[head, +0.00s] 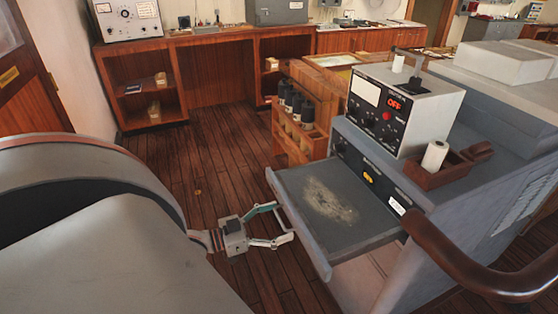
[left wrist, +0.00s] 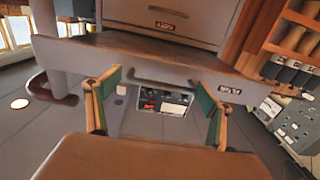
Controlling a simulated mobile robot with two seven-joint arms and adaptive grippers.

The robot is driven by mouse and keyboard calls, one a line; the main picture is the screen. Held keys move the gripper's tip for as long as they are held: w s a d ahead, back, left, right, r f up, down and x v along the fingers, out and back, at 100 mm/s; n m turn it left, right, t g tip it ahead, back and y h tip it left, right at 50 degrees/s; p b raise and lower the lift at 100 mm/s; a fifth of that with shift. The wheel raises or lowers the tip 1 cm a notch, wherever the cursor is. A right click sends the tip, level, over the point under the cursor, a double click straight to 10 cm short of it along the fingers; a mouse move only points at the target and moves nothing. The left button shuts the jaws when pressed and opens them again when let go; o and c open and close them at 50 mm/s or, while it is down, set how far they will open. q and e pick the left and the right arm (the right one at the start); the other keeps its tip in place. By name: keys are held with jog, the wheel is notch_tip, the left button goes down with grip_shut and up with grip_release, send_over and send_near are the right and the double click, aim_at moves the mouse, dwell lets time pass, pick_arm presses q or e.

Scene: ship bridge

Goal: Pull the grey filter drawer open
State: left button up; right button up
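The grey filter drawer (head: 370,235) stands pulled out of the grey cabinet (head: 465,218) in the head view, with a pale dusty patch on its flat inside. Its front faces my left gripper (head: 284,222). In the left wrist view, the drawer front (left wrist: 195,76) shows a dark bar handle (left wrist: 165,83) and a small label. My left gripper (left wrist: 158,108) has its two green-padded fingers spread wide, one to each side of the handle. Nothing is clamped between them. I cannot tell if the fingertips touch the drawer front. My right gripper is not in view.
A meter box (head: 400,105) with a red OFF display and a wooden tray (head: 440,172) stand on the cabinet. A brown handrail (head: 465,265) curves out at right. A wooden rack with dark bottles (head: 297,104) stands behind the drawer. The plank floor (head: 215,150) at left is clear.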

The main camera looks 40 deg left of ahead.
pick_arm(q)
jog(key=shift+a, duration=0.1)
jog(key=v, duration=1.2)
dwell(0.4)
jog(key=d+f+g+y, duration=0.1)
jog(key=d+f, duration=0.3)
jog(key=d, duration=0.5)
jog(key=d+f+g+y, duration=0.1)
jog(key=d+f+g, duration=0.2)
jog(key=d, duration=0.6)
jog(key=w+d+f+g+y, duration=0.1)
jog(key=d+f+y, duration=0.1)
jog(key=d+f, duration=0.4)
jog(key=d, duration=0.3)
jog(key=shift+d+g, duration=0.4)
